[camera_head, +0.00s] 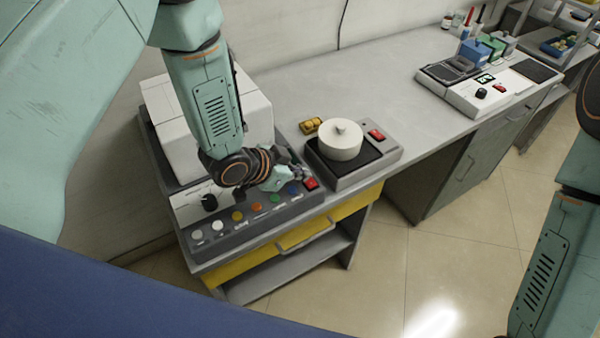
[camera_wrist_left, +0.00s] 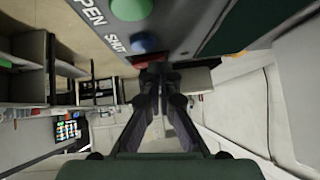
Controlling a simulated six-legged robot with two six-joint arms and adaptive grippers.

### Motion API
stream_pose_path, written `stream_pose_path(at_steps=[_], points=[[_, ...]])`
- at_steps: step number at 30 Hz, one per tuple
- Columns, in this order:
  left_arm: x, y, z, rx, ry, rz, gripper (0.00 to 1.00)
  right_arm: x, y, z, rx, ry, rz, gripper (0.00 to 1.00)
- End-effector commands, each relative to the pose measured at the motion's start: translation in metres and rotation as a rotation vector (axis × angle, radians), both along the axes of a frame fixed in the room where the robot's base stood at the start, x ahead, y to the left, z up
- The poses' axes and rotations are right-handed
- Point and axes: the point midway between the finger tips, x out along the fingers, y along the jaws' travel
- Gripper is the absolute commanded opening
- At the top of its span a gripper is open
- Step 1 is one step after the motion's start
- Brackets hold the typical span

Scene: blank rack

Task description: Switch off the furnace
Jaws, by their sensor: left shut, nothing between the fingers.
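The furnace (camera_head: 160,105) is a white box on a dark grey base at the left end of the bench. Its front panel (camera_head: 262,222) has a black knob (camera_head: 209,202), a row of coloured buttons and a red switch (camera_head: 311,184) at the right end. My left gripper (camera_head: 301,176) is shut and empty, just beside the red switch. In the left wrist view the closed fingertips (camera_wrist_left: 155,68) overlap the red switch (camera_wrist_left: 148,58), with blue and green buttons nearby. I cannot tell whether they touch it. My right gripper is out of view; only my right arm shows.
A hot plate (camera_head: 350,178) with its own red switch (camera_head: 376,135) and a white lidded pot (camera_head: 341,141) stands right of the furnace. A small brass item (camera_head: 311,125) lies behind it. Another instrument (camera_head: 480,93) stands farther along the bench. Bench between them is clear.

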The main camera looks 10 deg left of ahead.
Motion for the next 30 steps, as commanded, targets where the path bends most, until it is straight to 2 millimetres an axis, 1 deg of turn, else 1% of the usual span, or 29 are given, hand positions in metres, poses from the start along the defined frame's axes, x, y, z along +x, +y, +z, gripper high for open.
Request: stream_pose_path(at_steps=[8, 19, 30], points=[[-0.003, 0.0, -0.002, 0.005, 0.009, 0.0, 0.0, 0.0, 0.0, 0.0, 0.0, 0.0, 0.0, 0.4], [-0.014, -0.011, 0.0, 0.006, 0.011, -0.002, 0.0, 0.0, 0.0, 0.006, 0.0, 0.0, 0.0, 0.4], [-0.013, -0.011, 0.002, 0.005, 0.007, 0.001, 0.0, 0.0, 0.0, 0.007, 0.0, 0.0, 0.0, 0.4]])
